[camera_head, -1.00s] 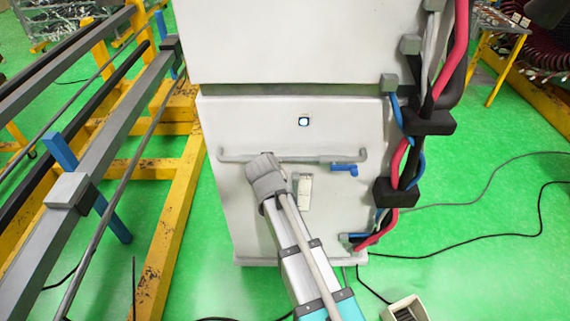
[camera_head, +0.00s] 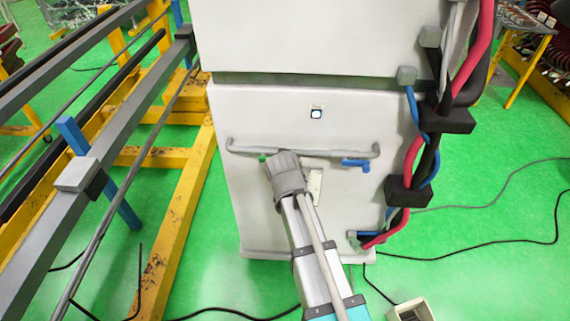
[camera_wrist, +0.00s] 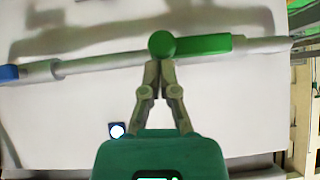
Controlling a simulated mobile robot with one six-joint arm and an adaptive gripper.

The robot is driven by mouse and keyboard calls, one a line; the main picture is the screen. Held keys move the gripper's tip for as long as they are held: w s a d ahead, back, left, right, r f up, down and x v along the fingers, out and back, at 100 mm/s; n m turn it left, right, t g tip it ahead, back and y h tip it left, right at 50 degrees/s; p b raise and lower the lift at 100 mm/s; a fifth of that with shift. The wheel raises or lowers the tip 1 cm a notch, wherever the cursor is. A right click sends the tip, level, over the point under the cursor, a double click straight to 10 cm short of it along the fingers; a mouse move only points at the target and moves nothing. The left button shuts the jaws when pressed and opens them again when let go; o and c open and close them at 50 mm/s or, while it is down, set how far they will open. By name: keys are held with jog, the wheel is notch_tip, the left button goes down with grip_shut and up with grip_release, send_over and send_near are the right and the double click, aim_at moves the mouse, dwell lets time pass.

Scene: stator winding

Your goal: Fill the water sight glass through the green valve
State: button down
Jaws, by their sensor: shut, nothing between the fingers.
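The green valve (camera_wrist: 205,44) sits on a horizontal pipe in the wrist view, with a round hub and a handle lying along the pipe to the right. In the head view only a bit of the green valve (camera_head: 262,158) shows, left of my wrist. My gripper (camera_wrist: 160,63) is shut and empty, its fingertips just below the green hub; I cannot tell whether they touch it. In the head view my wrist hides the fingers. A blue valve (camera_head: 355,165) is on the same pipe; it also shows in the wrist view (camera_wrist: 8,74). I cannot clearly identify the sight glass.
The white cabinet (camera_head: 235,215) carries the pipe (camera_head: 330,155), a small lit round fixture (camera_head: 316,114) and a pale upright plate (camera_head: 315,186). Thick red and blue cables (camera_head: 414,155) run down its right side. A yellow frame (camera_head: 185,210) stands left.

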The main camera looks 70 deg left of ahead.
jog(key=shift+w+r, duration=0.1)
jog(key=shift+r, duration=0.1)
dwell(0.3)
jog(key=w+a+r+p+v, duration=0.1)
jog(key=p+v, duration=0.9)
jog(key=v, duration=0.2)
jog(key=shift+w+d+r, duration=0.2)
jog(key=shift+d+r, duration=0.05)
jog(key=shift+r, duration=0.35)
dwell(0.5)
